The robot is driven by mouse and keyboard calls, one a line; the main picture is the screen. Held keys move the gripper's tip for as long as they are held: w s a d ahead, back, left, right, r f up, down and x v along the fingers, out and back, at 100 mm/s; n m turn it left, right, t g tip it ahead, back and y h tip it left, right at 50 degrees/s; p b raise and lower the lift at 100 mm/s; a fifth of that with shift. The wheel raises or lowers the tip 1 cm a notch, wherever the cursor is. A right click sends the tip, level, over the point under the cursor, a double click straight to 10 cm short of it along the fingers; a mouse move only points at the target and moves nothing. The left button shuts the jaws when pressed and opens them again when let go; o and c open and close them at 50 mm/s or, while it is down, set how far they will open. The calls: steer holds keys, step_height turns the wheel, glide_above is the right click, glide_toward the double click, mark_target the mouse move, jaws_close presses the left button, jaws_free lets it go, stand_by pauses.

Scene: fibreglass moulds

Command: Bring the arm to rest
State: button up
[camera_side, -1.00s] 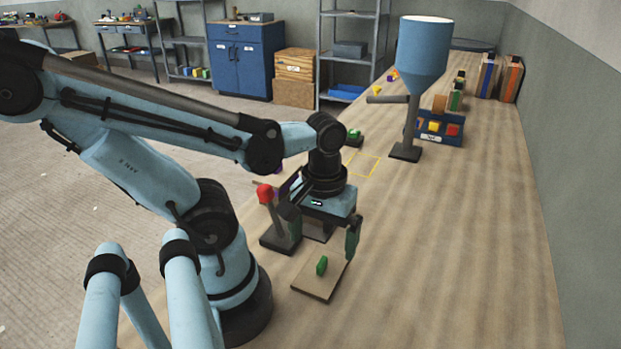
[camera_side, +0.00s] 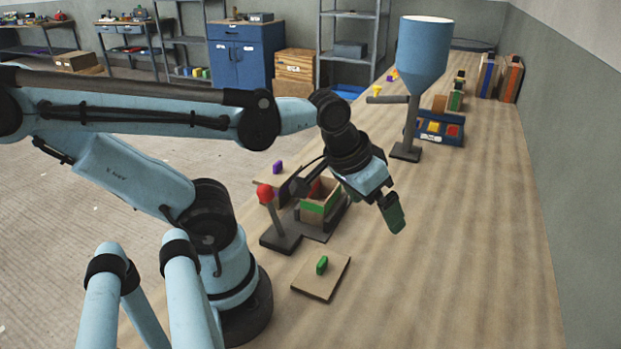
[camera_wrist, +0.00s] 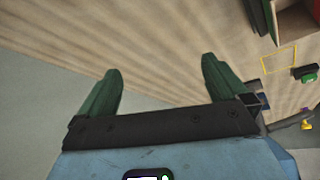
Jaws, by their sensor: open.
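My gripper (camera_side: 345,205) is in the air above the table, tilted, to the right of a wooden box with a green front strip (camera_side: 318,208). In the wrist view its two green fingers (camera_wrist: 158,90) stand wide apart with nothing between them. In the side view one finger shows clearly; the other is hard to make out. The wooden square plate with a green handle (camera_side: 322,265) lies on the table below and left of my gripper.
A red-knobbed lever (camera_side: 265,194) stands beside the box. A blue hopper on a stand (camera_side: 424,55) rises behind my gripper, with a blue bin of coloured blocks (camera_side: 438,128) near it. The table's right side (camera_side: 470,250) is clear. A yellow outline (camera_wrist: 279,60) shows in the wrist view.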

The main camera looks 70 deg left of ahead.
steer(key=shift+w+d+r+m+t, duration=0.15)
steer(key=shift+w+r+m+t, duration=0.1)
steer(key=shift+w+m+t, duration=0.3)
steer(key=shift+w+d+r+m+t, duration=0.15)
steer(key=shift+w+r+m+t, duration=0.15)
steer(key=shift+w+m, duration=0.35)
